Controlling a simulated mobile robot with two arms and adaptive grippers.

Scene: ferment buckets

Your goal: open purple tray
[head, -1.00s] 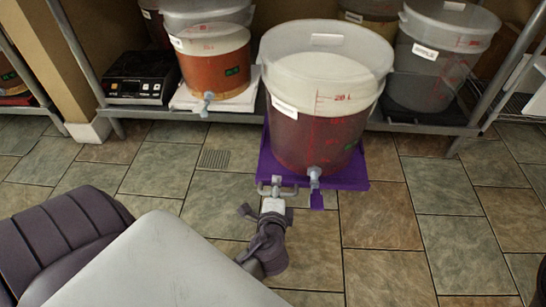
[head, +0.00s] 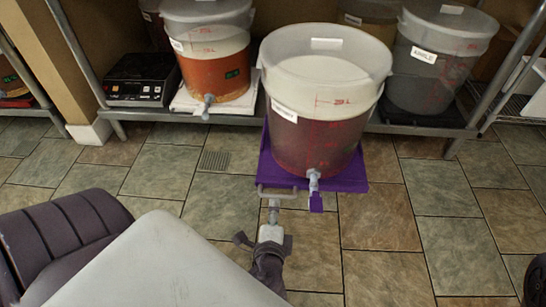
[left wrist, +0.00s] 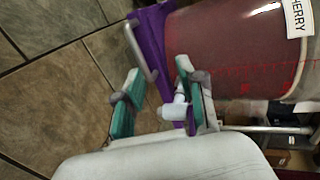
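The purple tray (head: 352,178) sits on the floor in front of the shelf, with a large bucket of dark red liquid (head: 315,145) on it. Its grey bar handle (head: 278,193) sticks out at the front left; it also shows in the left wrist view (left wrist: 139,52). My left gripper (head: 272,206) is just in front of the handle. In the left wrist view its two teal-padded fingers (left wrist: 158,70) are spread with no handle between them; the handle lies beyond the tips. The bucket's pale spigot (head: 314,180) hangs over the tray's front edge. My right gripper is not in view.
A metal shelf behind holds an orange-liquid bucket (head: 215,75), a grey bucket (head: 430,75) and a black scale (head: 140,82). The spigot is close to my left fingers.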

